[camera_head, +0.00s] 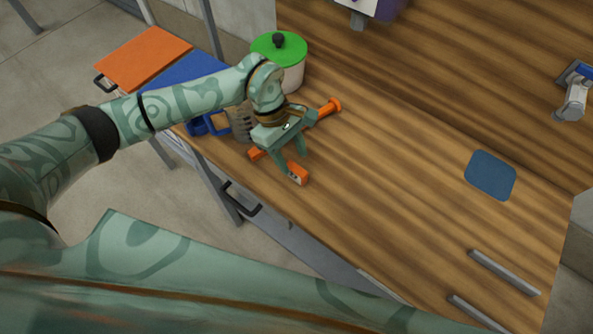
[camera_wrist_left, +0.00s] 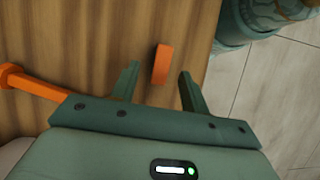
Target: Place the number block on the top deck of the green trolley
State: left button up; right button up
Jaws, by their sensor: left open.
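The number block is a small orange block (camera_head: 298,175) with a pale marked end, lying on the wooden bench top near its front edge. It also shows in the left wrist view (camera_wrist_left: 161,64). My left gripper (camera_head: 294,162) is open and empty close to the block. In the left wrist view the block lies ahead of and between the two fingertips (camera_wrist_left: 160,71); the fingers do not touch it. How high they are above the bench is hard to tell. I see no green trolley in these views. My right gripper is not in view.
An orange rod (camera_head: 330,107) with a knobbed end lies behind my gripper. A pot with a green lid (camera_head: 280,47) stands at the back left, near a blue item (camera_head: 197,126). A blue mat (camera_head: 490,175) and grey bars (camera_head: 504,272) are at right. The middle bench is clear.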

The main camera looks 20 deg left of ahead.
aim_at(296, 168)
pick_arm(q)
jog(key=x, duration=0.5)
jog(key=shift+a, duration=0.1)
jog(key=shift+r, duration=0.1)
grip_shut()
